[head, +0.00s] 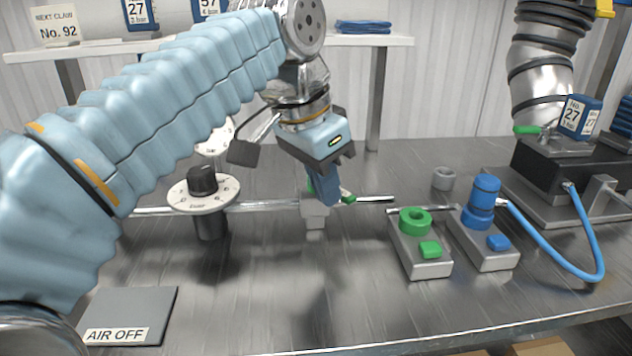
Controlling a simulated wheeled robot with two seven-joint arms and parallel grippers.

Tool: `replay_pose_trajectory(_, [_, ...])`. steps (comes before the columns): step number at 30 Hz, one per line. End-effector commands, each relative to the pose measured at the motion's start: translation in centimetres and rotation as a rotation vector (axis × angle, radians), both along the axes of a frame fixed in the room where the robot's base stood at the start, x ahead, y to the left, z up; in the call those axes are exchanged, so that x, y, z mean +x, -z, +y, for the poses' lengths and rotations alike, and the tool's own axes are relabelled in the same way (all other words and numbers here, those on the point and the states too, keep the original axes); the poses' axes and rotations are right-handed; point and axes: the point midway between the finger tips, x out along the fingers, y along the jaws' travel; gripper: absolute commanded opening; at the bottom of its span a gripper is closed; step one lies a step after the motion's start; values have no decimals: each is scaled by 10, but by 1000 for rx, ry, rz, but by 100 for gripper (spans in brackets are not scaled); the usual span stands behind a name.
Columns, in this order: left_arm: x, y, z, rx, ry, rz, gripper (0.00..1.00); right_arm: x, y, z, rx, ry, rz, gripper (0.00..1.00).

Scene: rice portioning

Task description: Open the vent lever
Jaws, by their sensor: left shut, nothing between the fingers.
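A pale valve block (315,212) sits in a metal pipe that runs across the bench. A small green lever (347,196) shows just right of my fingers, at the top of this block. My left gripper (325,196) is shut and empty, pointing down at the block. Its fingers cover part of the lever, so I cannot tell whether they touch it. A second green lever (526,130) is on a fitting at the back right. No label shows which one is the vent lever. My right gripper is not in view.
A round dial with a black knob (203,181) stands left of the block. Two grey units with a green ring (415,220) and a blue cap (484,189) stand to the right. A blue hose (555,248) loops at right. An AIR OFF plate (150,306) lies front left.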

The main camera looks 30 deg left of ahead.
Motion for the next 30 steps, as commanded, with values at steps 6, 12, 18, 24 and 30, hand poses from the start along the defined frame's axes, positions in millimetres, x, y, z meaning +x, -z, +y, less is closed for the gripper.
replay_pose_trajectory(6, [2,1,-1,1,0,2,0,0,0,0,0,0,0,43])
replay_pose_trajectory(12, [14,1,-10,0,2,3,0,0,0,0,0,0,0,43])
replay_pose_trajectory(18, [18,0,-14,-1,0,-2,0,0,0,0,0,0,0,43])
replay_pose_trajectory(24, [18,0,-14,0,0,-1,0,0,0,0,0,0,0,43])
replay_pose_trajectory(30, [29,2,-16,3,-3,4,0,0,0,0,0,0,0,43])
